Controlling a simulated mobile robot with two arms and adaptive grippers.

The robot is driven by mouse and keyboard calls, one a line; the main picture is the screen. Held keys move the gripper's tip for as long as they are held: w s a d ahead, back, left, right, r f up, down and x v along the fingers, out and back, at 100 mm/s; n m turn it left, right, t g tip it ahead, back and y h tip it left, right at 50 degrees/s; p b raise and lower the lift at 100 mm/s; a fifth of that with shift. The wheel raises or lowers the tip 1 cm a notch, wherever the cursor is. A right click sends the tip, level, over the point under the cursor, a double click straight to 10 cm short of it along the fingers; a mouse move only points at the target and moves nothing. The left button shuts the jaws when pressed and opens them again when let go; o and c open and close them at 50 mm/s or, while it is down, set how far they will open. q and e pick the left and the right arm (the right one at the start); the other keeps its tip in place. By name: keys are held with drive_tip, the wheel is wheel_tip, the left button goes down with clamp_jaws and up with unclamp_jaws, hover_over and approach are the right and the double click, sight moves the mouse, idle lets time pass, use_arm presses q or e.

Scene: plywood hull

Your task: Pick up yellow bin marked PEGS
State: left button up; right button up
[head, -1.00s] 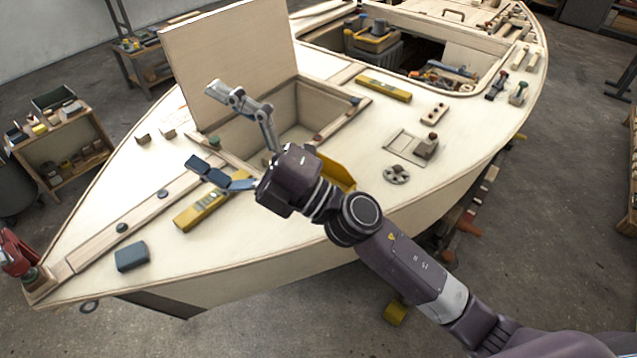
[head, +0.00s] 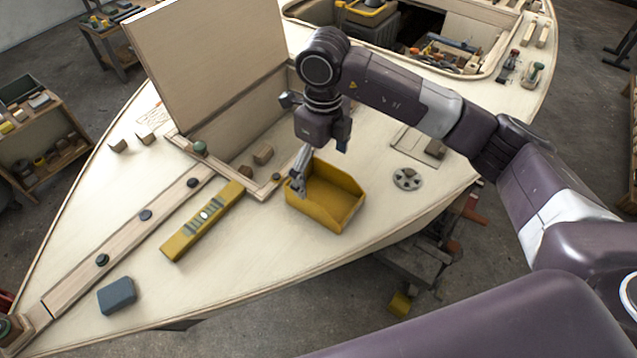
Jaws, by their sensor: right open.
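A yellow open-topped bin (head: 345,211) sits on the pale plywood deck (head: 270,262), right of centre and beside the hatch opening. No PEGS marking is readable on its visible sides. My right gripper (head: 302,172) points down over the bin's left part, with its wrist above the bin's back. One finger reaches down at the bin's left wall; whether it touches cannot be told. The other finger is mostly hidden behind the gripper body. The gripper is open and holds nothing visible. My left gripper is out of view.
A raised hatch lid (head: 212,70) stands behind the opening. A yellow level (head: 203,219) lies left of the bin, and a grey block (head: 117,296) lies farther left. A round metal fitting (head: 407,179) is right of the bin. Deck in front is clear.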

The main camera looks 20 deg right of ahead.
sight(323, 199)
drive_tip(key=f, duration=0.1)
drive_tip(key=f+p, duration=0.1)
drive_tip(key=shift+s+d+f, duration=0.1)
drive_tip(key=shift+s+f, duration=0.15)
drive_tip(key=shift+f, duration=0.05)
wheel_tip(323, 199, down, 4)
drive_tip(key=shift+w+r+p, duration=0.1)
drive_tip(key=shift+w+p, duration=0.05)
drive_tip(key=shift+p, duration=0.4)
drive_tip(key=shift+f, duration=0.4)
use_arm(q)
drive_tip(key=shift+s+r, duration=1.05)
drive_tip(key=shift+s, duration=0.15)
use_arm(e)
drive_tip(key=c, duration=1.3)
